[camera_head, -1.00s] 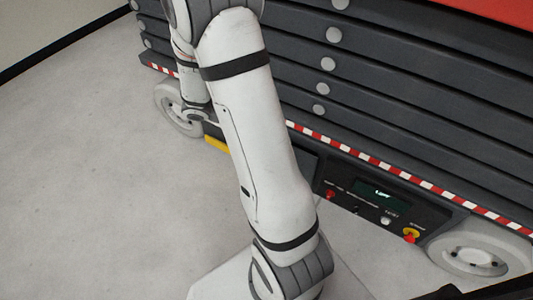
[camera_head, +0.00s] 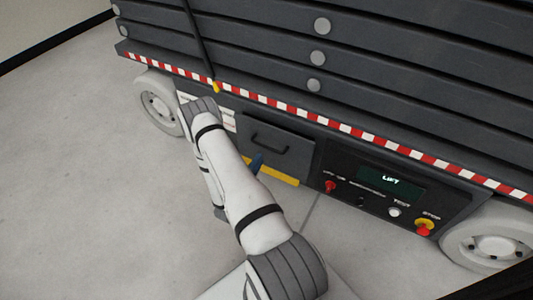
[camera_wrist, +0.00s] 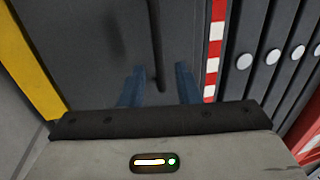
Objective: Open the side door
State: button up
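The side door is a dark grey panel (camera_head: 290,158) in the lift's lower side, closed flush as far as I can see. Its black bar handle (camera_head: 270,142) shows near the panel's top. In the wrist view the door (camera_wrist: 95,45) fills the upper middle, with the handle (camera_wrist: 153,40) running down from the top edge. My gripper (camera_wrist: 158,84) is open, its two blue fingers apart. The handle's lower end appears between them; I cannot tell the depth gap.
A control panel (camera_head: 385,195) with a LIFT display, red and white knobs and a stop button sits right of the door. A yellow strip (camera_head: 272,172) runs below the door. Wheels (camera_head: 160,102) stand at both sides. The floor at left is clear.

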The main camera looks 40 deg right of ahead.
aim_at(267, 147)
jog(key=b+x, duration=0.2)
jog(key=x, duration=0.5)
jog(key=shift+w+d+f, duration=0.1)
jog(key=shift+w+d, duration=0.05)
jog(key=shift+d, duration=0.15)
jog(key=shift+c, duration=0.2)
grip_shut()
